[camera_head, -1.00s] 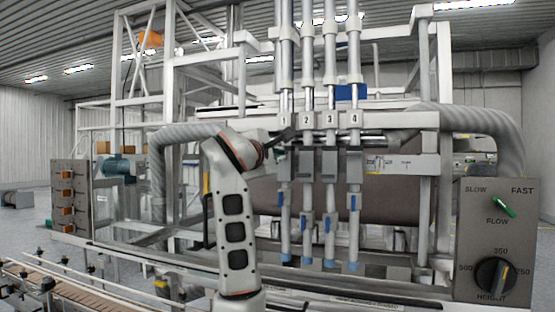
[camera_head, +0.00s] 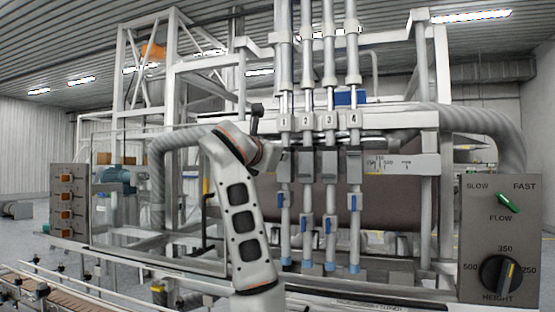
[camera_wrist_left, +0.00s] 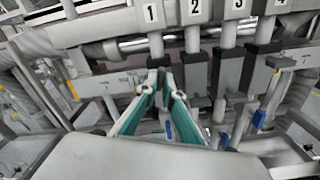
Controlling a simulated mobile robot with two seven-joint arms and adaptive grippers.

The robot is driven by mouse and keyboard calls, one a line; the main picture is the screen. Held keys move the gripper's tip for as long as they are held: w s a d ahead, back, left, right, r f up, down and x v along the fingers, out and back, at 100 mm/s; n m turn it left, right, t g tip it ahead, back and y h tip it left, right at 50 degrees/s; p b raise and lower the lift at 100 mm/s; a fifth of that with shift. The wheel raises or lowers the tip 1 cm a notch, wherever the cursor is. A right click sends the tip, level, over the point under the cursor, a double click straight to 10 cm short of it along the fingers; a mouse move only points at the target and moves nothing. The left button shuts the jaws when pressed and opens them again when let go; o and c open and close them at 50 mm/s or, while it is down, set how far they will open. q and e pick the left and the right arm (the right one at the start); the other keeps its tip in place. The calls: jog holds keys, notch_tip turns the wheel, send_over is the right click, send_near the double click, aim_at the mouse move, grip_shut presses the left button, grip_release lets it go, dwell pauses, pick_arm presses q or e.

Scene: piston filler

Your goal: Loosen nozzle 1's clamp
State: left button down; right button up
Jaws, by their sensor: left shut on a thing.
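Nozzle 1 (camera_head: 286,225) is the leftmost of the upright nozzles, below the plate marked 1 (camera_head: 284,122). Its clamp is the grey block (camera_head: 283,164) under the horizontal rail. My left arm reaches up to it from the left of the nozzles. In the left wrist view my left gripper (camera_wrist_left: 161,88) has its green-padded fingers closed together at the tips on a small dark part of nozzle 1's clamp (camera_wrist_left: 159,73), under plate 1. The fingers hide much of this part. In the head view the fingertips cannot be made out. My right gripper is not in view.
Nozzles 2, 3 and 4 (camera_head: 354,220) hang close to the right with similar clamp blocks. A control panel (camera_head: 475,235) with a green flow switch and a height dial stands at the right. A conveyor (camera_head: 60,295) runs along the lower left.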

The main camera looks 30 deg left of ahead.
pick_arm(q)
jog(key=shift+n+b, duration=0.4)
jog(key=shift+n, duration=1.6)
jog(key=c, duration=2.2)
grip_release()
jog(key=v, duration=1.2)
jog(key=shift+a+f, duration=0.1)
